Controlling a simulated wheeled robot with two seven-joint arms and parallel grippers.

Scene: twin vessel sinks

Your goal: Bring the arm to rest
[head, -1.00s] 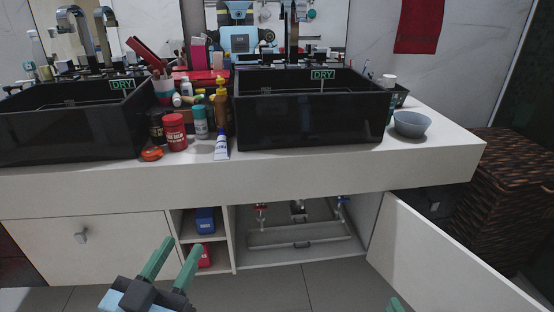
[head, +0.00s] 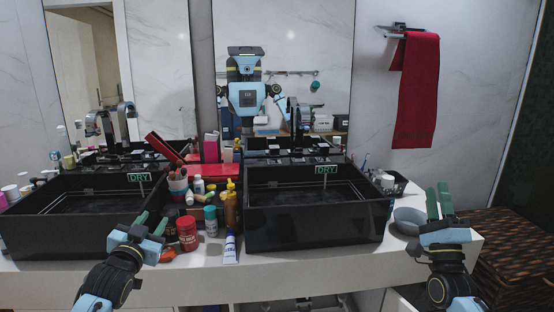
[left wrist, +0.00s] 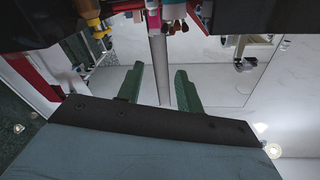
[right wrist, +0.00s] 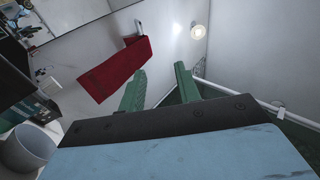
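My left gripper (head: 151,225) is raised in front of the left black sink, its green fingers apart. In the left wrist view its fingers (left wrist: 161,88) have a clear gap with nothing between them. My right gripper (head: 439,201) is raised at the right end of the counter, fingers pointing up, beside the grey bowl (head: 408,221). In the right wrist view its fingers (right wrist: 158,85) are also apart and empty. Both forearms point upward in the head view.
Two black vessel sinks, left (head: 70,218) and right (head: 315,218), stand on the white counter (head: 300,262). Bottles and a red jar (head: 187,233) crowd between them. A red towel (head: 416,90) hangs on the wall. A woven basket (head: 515,250) stands at the right.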

